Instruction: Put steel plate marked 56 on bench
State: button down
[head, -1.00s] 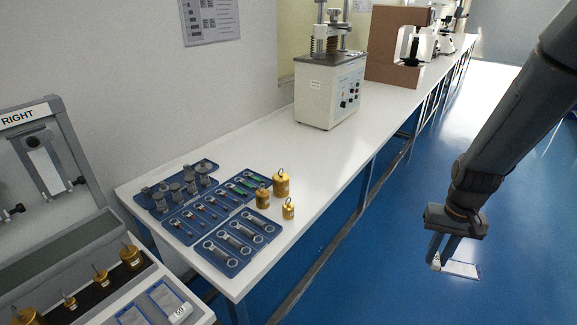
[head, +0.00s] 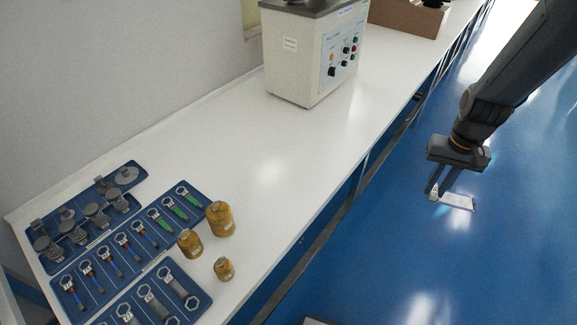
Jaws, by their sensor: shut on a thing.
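My gripper (head: 437,190) is shut on a thin, pale plate (head: 459,201), held by its left end. The plate is over the blue floor to the right of the bench, apart from it. No marking can be read on the plate at this size. The long white bench (head: 262,175) runs from the lower left to the upper right.
On the bench's near end are blue trays (head: 150,262) of tools and several brass weights (head: 221,219). The bench top between trays and tester is clear.

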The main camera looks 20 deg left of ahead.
aim_at(232, 196)
jog(key=i, duration=1.35)
jog(key=u, duration=2.45)
